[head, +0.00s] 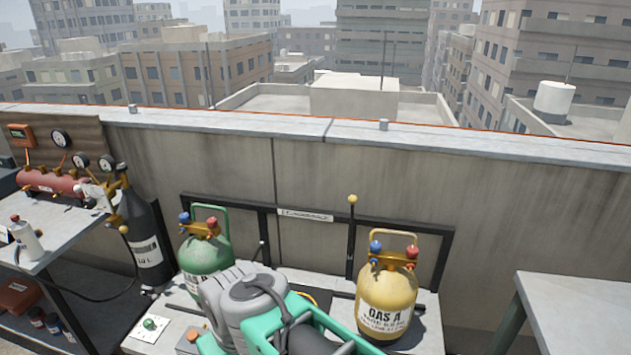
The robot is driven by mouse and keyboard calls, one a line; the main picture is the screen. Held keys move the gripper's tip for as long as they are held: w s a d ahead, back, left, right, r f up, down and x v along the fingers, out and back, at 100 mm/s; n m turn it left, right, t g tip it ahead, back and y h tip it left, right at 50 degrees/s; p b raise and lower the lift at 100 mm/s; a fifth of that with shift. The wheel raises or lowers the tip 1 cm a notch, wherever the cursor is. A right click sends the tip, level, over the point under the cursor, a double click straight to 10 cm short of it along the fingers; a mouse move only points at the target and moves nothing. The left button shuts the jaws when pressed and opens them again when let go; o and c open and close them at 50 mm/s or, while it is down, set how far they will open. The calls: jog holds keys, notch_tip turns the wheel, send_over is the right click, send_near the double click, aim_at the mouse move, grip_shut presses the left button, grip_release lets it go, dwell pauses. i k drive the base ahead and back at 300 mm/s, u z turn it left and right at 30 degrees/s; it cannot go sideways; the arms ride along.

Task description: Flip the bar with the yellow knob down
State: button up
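The bar with the yellow knob (352,199) stands upright at the back of the bench, in front of the parapet wall. Its thin dark shaft (350,240) rises past the black rail frame, left of the yellow gas cylinder. The foot of the bar is hard to make out. My grey and green arm fills the bottom middle of the head view, left of and nearer than the bar. I cannot make out my gripper's fingertips, and nothing of mine is seen touching the bar.
The yellow cylinder (386,300) stands close in front of the bar, to its right. A green cylinder (204,258) stands left of my arm. A black cylinder (142,240) and a side bench (60,222) are farther left. A grey table (580,305) is at right.

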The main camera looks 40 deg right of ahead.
aim_at(352, 199)
jog(key=z, duration=1.45)
jog(key=k, duration=1.2)
jog(key=u, duration=0.65)
jog(key=i, duration=1)
jog(key=z, duration=0.4)
jog(key=i, duration=0.65)
jog(key=z, duration=0.55)
